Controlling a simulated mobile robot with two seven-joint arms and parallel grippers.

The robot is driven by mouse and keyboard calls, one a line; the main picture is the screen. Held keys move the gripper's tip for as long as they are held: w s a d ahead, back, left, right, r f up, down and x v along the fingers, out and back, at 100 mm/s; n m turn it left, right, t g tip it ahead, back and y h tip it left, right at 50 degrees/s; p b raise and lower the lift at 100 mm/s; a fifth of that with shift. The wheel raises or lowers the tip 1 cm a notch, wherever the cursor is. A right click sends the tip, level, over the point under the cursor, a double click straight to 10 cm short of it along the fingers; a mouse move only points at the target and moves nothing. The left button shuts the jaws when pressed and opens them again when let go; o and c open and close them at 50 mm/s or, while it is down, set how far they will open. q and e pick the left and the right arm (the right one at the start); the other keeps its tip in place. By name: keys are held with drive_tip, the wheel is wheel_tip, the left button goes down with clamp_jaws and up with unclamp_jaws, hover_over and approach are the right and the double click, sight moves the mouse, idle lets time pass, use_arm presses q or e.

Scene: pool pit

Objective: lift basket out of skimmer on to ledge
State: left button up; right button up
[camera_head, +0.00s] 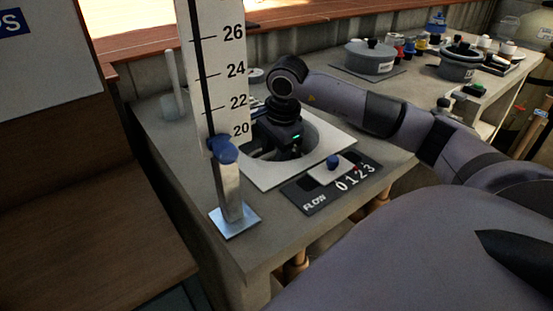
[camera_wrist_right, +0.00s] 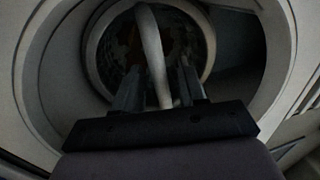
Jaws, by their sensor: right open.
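The skimmer is a round well under a square pale plate (camera_head: 325,156) on the ledge (camera_head: 190,180). My right gripper (camera_head: 284,152) points down into the well. In the right wrist view its two fingers (camera_wrist_right: 158,92) stand apart, one on each side of a pale handle (camera_wrist_right: 150,45). The handle arches over the round, dark basket (camera_wrist_right: 112,50) inside the pale-walled well. I cannot tell whether the fingers touch the handle. The basket is hidden behind my gripper and the well's rim in the head view. My left gripper is not in view.
A tall number gauge (camera_head: 216,70) with a blue slider stands at the left of the well. A flow panel (camera_head: 335,186) with a blue knob lies in front. Grey lidded pots (camera_head: 370,58) and several small bottles stand farther back. Bare ledge shows left of the plate.

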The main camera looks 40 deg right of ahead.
clamp_jaws()
wheel_tip(320, 180, up, 20)
drive_tip(key=p, duration=0.4)
idle(0.5)
drive_tip(key=shift+w, duration=0.1)
drive_tip(key=shift+r, duration=0.1)
